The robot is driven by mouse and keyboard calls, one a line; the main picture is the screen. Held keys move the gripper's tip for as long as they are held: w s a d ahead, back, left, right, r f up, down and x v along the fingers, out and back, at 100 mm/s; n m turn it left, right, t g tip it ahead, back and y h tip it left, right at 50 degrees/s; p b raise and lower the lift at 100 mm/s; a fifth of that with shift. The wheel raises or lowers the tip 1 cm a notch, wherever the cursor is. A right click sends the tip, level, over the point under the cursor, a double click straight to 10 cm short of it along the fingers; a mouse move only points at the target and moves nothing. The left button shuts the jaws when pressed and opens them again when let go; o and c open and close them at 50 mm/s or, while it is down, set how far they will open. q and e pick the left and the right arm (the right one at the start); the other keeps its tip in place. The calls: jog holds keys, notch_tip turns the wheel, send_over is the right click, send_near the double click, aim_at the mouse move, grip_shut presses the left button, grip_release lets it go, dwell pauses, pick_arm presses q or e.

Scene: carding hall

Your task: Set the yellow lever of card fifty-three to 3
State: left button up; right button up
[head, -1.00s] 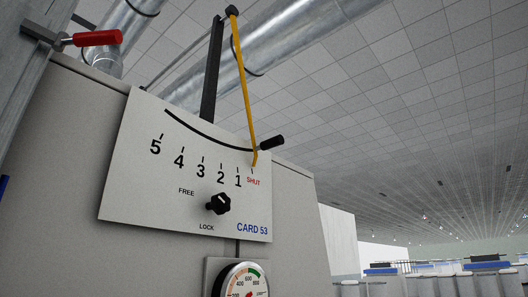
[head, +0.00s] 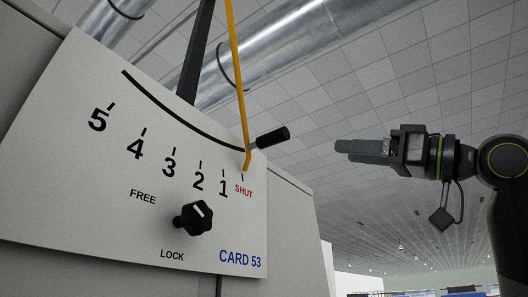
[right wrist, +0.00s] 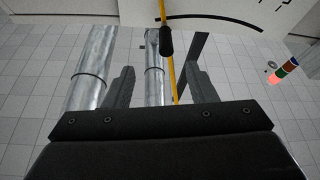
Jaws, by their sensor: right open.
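The yellow lever (head: 238,75) hangs down in front of the white CARD 53 scale plate (head: 70,175). Its bent tip is at the red SHUT mark, right of 1. Its black handle (head: 270,136) sticks out to the right. A black knob (head: 193,218) with a white mark sits between FREE and LOCK labels; I cannot tell its setting surely. My right gripper (head: 340,148) is open and empty, apart from the handle on its right. In the right wrist view the handle (right wrist: 166,42) lies ahead, between the lines of the open fingers (right wrist: 160,68). My left gripper is not in view.
A dark bar (head: 196,55) stands behind the lever. The grey machine casing (head: 293,225) carries the plate. Silver ducts (head: 290,45) run overhead. In the right wrist view a signal light with a red lamp (right wrist: 280,75) shows at right. Air around my right gripper is clear.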

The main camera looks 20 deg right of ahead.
aim_at(286, 140)
jog(key=p+x, duration=0.3)
jog(key=x, duration=0.2)
jog(key=p+x, duration=0.3)
jog(key=x, duration=0.2)
jog(key=s+r+p+x, duration=0.1)
jog(key=p+x, duration=0.2)
jog(key=x, duration=0.2)
jog(key=shift+a+r, duration=0.1)
jog(key=shift+a, duration=0.3)
jog(key=shift+w+a+r+p, duration=0.1)
jog(key=shift+w+a+p, duration=0.2)
jog(key=shift+w+a, duration=0.3)
jog(key=shift+d, duration=0.15)
jog(key=shift+c, duration=0.6)
grip_shut()
